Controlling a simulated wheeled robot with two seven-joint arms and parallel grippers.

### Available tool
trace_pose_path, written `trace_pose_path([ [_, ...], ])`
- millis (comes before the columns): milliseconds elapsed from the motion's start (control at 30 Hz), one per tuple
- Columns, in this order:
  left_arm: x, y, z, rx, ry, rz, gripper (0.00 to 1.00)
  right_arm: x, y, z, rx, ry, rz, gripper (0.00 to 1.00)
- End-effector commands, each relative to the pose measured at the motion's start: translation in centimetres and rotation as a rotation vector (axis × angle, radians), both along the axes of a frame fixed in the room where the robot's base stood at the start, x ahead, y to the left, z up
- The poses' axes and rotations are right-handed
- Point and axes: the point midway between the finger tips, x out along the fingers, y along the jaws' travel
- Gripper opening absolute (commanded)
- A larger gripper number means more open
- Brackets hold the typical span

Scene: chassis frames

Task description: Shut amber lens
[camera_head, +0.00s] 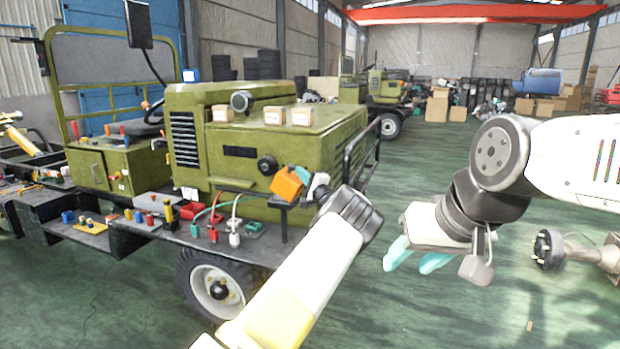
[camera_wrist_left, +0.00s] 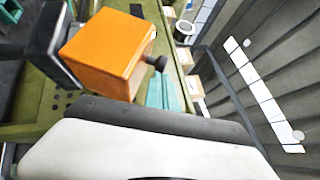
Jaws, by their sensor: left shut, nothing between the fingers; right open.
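The amber lens (camera_head: 286,187) is a box-shaped orange piece at the truck's front corner, by a dark bracket and post. In the left wrist view the amber lens (camera_wrist_left: 112,50) sits tilted beside a dark housing (camera_wrist_left: 58,42), with a small dark knob (camera_wrist_left: 157,62) on its right side. I cannot tell how far it stands from the housing. My left gripper (camera_head: 304,174) is shut and empty, right beside the lens; its teal fingertips (camera_wrist_left: 165,92) show close to the knob. Contact is unclear. My right gripper (camera_head: 416,257) is open and empty, well to the right.
The olive truck (camera_head: 205,145) fills the left, with small boxes (camera_head: 274,116) on its hood and a dark front rail (camera_head: 362,150) near my left wrist. Several tools and plugs lie along its side ledge. The floor (camera_head: 450,160) behind my right arm is mostly clear.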

Motion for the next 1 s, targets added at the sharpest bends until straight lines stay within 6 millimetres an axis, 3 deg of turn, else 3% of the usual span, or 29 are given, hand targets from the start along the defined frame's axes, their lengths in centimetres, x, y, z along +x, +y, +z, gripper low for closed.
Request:
trace_pose_path([
  [400, 1.2, 3.9, 0.4, -0.329, 0.104, 0.002, 0.0, 0.0, 0.0, 0.0, 0.0, 0.0, 0.0, 0.47],
  [1000, 1.8, 5.6, -0.1, -0.489, 0.159, 0.0, 0.0, 0.0, 0.0, 0.0, 0.0, 0.0, 0.0, 0.47],
])
